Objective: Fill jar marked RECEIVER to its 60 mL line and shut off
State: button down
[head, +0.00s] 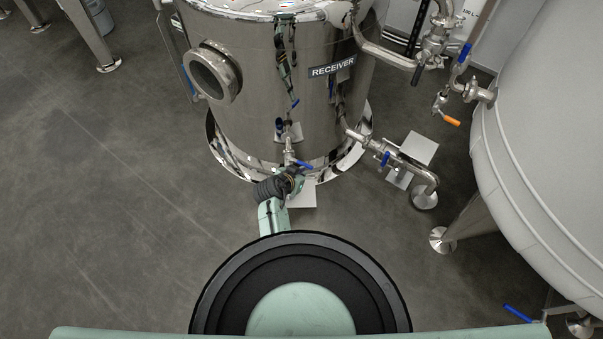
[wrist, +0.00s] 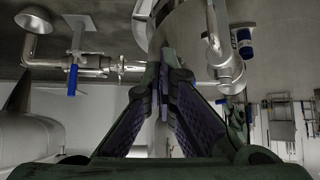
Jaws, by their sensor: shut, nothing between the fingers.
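A polished steel tank (head: 265,70) bears the label RECEIVER (head: 332,67). A small valve outlet (head: 289,150) with a blue lever (head: 304,164) is low on its front. My gripper (head: 296,178) is just below this lever; I cannot tell whether they touch. In the wrist view my gripper's fingers (wrist: 164,75) are shut, with nothing seen gripped. A steel pipe fitting (wrist: 222,65) with a blue part (wrist: 243,42) is right of them. I cannot make out a jar, a 60 mL line or any liquid stream. A white plate (head: 302,196) lies partly hidden behind my gripper.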

jog(key=shift+d, duration=0.1)
jog(key=shift+w+d+n+y+p, duration=0.2)
jog(key=shift+n+y+p, duration=0.1)
jog(key=shift+n+p, duration=0.1)
jog(key=shift+w+d+n+t+y+p, duration=0.15)
jog(key=shift+d+n+t+y+p, duration=0.15)
jog(key=shift+n+p, duration=0.2)
jog(key=shift+w+d+n+y, duration=0.15)
jog(key=shift+w+d+n, duration=0.05)
jog(key=shift+w+d, duration=0.45)
jog(key=shift+w+d+n+y, duration=0.2)
jog(key=shift+w+d, duration=0.25)
jog(key=shift+w, duration=0.3)
